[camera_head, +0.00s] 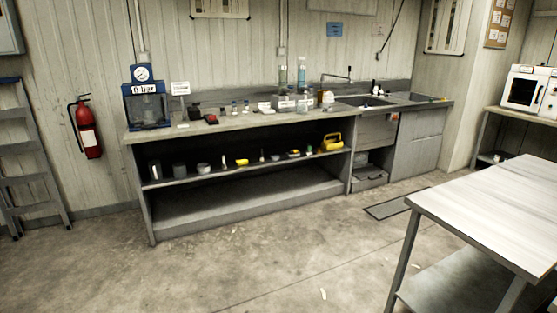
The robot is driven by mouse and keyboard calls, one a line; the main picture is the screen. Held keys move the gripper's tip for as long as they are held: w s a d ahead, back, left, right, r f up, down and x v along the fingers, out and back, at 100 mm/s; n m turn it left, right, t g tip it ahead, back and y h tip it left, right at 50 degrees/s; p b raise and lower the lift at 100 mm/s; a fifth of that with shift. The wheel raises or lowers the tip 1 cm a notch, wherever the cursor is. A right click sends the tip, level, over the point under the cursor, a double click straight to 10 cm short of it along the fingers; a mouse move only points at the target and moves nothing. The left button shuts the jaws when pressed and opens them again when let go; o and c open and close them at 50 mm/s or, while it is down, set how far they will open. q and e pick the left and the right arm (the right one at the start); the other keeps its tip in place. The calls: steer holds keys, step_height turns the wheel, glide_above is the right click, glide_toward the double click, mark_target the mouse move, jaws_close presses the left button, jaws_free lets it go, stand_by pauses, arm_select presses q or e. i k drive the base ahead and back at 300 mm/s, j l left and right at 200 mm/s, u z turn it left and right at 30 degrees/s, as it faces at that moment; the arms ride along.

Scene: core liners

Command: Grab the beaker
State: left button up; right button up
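No thing in the camera_head view is clearly a beaker at this distance. Two tall clear cylinders stand upright at the back of the long grey counter, a greenish one (283,76) and a bluish one (301,71). Small bottles (234,107) stand further left on the countertop. On the shelf under the counter are a dark grey cup-like container (179,170), a pale bowl-like one (203,168) and several small items, too small to name. Neither of my grippers is in view.
The long counter (225,124) runs along the back wall, with a blue gauge device (147,103) at its left end. A pale table (500,205) stands at the right front. A ladder (30,165) is at the left. The concrete floor (260,260) between is open.

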mark_target(302, 107)
steer(key=i, duration=0.9)
steer(key=i+z, duration=0.1)
steer(key=i, duration=0.8)
steer(key=i+z, duration=0.1)
steer(key=i, duration=0.8)
steer(key=i+j, duration=0.2)
steer(key=i, duration=0.7)
